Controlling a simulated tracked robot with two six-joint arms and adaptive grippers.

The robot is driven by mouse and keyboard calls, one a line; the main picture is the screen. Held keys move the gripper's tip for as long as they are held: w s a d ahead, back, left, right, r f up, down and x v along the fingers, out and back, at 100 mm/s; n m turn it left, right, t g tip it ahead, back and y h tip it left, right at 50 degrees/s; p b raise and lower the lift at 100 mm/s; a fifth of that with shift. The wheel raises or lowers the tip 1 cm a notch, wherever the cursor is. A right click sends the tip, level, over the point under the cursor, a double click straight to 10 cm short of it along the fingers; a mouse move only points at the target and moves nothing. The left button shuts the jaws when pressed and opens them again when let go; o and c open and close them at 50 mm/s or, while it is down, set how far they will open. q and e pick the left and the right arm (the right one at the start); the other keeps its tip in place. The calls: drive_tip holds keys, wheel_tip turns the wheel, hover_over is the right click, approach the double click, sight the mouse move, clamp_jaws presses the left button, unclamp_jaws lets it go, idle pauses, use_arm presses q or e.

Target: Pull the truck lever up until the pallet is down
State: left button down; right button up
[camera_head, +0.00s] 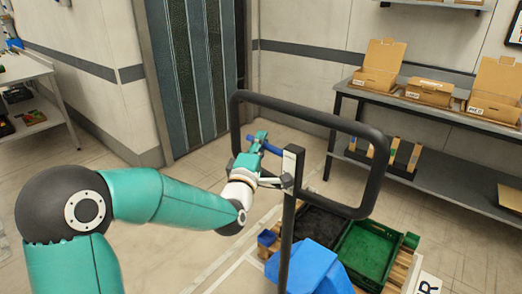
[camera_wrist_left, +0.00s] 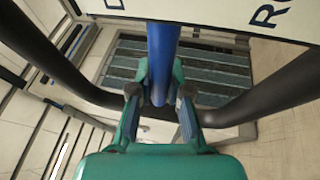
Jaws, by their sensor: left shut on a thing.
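The truck lever (camera_head: 267,147) is a blue bar on the handle post, inside the black loop handle (camera_head: 312,114). My left gripper (camera_head: 257,150) reaches it from the left and is shut on it. In the left wrist view, the blue lever (camera_wrist_left: 163,45) runs down between the two fingers of the gripper (camera_wrist_left: 160,98). The pallet (camera_head: 402,268) shows as wooden edges under the crates at the lower right. Its underside is hidden, so I cannot tell its height above the floor. My right gripper is not in view.
A blue crate (camera_head: 312,267), a green crate (camera_head: 369,250) and a dark crate (camera_head: 317,226) are on the pallet. A shelf (camera_head: 440,118) with cardboard boxes stands at the right wall. A table (camera_head: 28,68) is at the far left. The floor before the door is clear.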

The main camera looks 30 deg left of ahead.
use_arm(q)
drive_tip(key=m+b, duration=0.1)
drive_tip(key=b, duration=0.1)
drive_tip(key=r+m+t+b, duration=0.1)
drive_tip(key=m+h+b, duration=0.1)
drive_tip(key=b, duration=0.1)
drive_tip(key=shift+d+r+m+b, duration=0.25)
drive_tip(key=shift+d+m+b, duration=0.05)
drive_tip(key=shift+m, duration=0.1)
drive_tip(key=shift+d+r+m+t+h+b, duration=0.1)
drive_tip(key=shift+r+m+t+h+b, duration=0.3)
drive_tip(key=shift+r+m+h+b, duration=0.1)
drive_tip(key=shift+r, duration=0.1)
drive_tip(key=c, duration=1.1)
unclamp_jaws()
drive_tip(key=shift+r, duration=0.1)
drive_tip(key=v, duration=1.2)
